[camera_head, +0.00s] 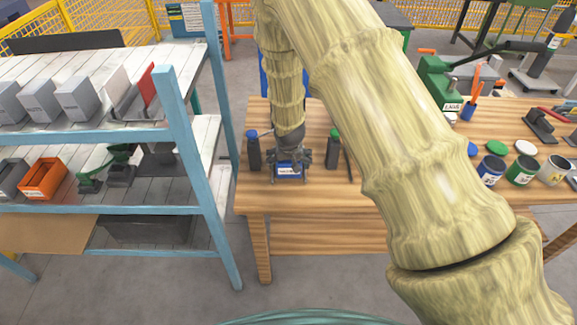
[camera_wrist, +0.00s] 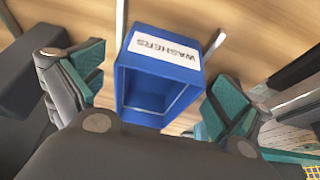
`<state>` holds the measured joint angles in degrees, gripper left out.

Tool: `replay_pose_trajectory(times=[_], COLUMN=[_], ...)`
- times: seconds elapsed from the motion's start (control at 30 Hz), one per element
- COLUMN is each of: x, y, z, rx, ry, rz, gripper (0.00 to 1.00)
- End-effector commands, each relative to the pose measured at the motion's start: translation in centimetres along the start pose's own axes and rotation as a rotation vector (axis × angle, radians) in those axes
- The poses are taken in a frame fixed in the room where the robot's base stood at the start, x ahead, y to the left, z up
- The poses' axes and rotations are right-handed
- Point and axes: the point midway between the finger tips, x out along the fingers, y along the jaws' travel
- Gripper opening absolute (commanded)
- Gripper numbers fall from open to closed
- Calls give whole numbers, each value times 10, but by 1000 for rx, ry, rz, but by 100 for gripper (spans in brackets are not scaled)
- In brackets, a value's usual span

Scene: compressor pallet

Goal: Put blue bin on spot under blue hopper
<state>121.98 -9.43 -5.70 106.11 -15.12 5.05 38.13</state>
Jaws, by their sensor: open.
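The blue bin (camera_head: 289,171) stands on the wooden workbench, directly below my gripper (camera_head: 290,158). In the wrist view the blue bin (camera_wrist: 160,80) is open and empty, with a white label reading WASHERS. My gripper (camera_wrist: 158,90) is open, with one teal-padded finger on each side of the bin. A gap shows between the bin and each finger, so no grip is visible. I cannot pick out a blue hopper or the spot under it for certain; a blue upright part (camera_head: 264,78) shows behind the bench, largely hidden by my arm.
A dark blue-capped bottle (camera_head: 254,152) stands left of the bin and a green-capped one (camera_head: 333,152) right. A blue-framed shelf (camera_head: 188,150) with grey boxes and an orange bin (camera_head: 42,180) is at left.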

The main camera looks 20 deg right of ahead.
Motion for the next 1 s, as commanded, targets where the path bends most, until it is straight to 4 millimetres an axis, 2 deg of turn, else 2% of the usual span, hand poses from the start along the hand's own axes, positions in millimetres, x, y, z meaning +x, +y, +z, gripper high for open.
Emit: replay_pose_trajectory(times=[0.6, 0.8, 1.0], x=[-67, -82, -88], y=[0, 0, 0], z=[0, 0, 0], rx=[0, -1, -1], ry=[2, 2, 1], rz=[-1, 0, 0], gripper=[100, 100, 100])
